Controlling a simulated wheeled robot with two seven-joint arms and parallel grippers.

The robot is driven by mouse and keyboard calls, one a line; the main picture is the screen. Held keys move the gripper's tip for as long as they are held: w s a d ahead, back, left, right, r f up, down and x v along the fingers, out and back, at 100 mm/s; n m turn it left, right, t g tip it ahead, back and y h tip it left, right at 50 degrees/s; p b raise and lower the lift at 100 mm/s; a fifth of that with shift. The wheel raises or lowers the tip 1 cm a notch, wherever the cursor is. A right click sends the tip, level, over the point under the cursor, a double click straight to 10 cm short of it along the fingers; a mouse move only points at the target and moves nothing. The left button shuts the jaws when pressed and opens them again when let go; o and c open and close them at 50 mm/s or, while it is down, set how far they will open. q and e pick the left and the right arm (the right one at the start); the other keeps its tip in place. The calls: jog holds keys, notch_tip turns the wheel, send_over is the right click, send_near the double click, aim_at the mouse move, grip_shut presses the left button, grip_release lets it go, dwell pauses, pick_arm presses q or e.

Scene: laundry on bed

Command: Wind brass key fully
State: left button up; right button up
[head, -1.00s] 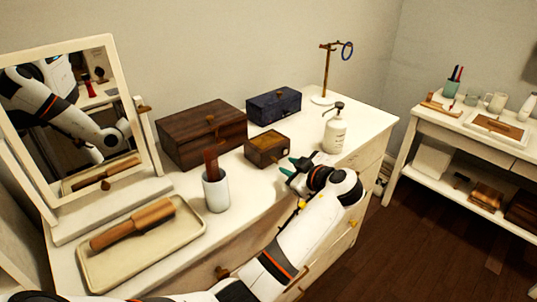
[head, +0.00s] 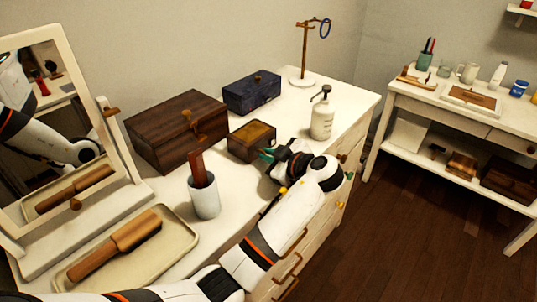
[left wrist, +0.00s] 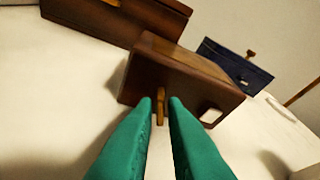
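A small brown wooden box (head: 252,141) with a yellowish top panel stands on the white dresser. In the left wrist view the box (left wrist: 185,75) shows a flat brass key (left wrist: 161,104) on its front face, beside a small white block (left wrist: 211,116). My left gripper (head: 268,156) is right in front of this face. In the left wrist view its green fingertips (left wrist: 160,103) stand on either side of the key, with a narrow gap showing; they do not appear to press on it. The head view does not show the key clearly. My right gripper is not in view.
A larger wooden box (head: 176,130), a blue box (head: 251,92), a white cup (head: 204,195) and a pump bottle (head: 322,117) stand around the small box. A brass stand (head: 303,60) is behind. A tray (head: 180,242) with a brush lies at front left.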

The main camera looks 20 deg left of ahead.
pick_arm(q)
grip_shut()
jog(key=m+g+p, duration=0.1)
jog(key=m, duration=0.1)
jog(key=shift+w+r+m+g+y, duration=0.1)
jog(key=shift+w+m+g+y, duration=0.05)
jog(key=shift+m+g+y, duration=0.2)
jog(key=shift+w+m+g+y+p, duration=0.1)
jog(key=shift+m+g+y+p, duration=0.2)
jog(key=shift+m+g, duration=0.5)
jog(key=shift+m, duration=0.25)
jog(key=shift+o, duration=2.1)
grip_release()
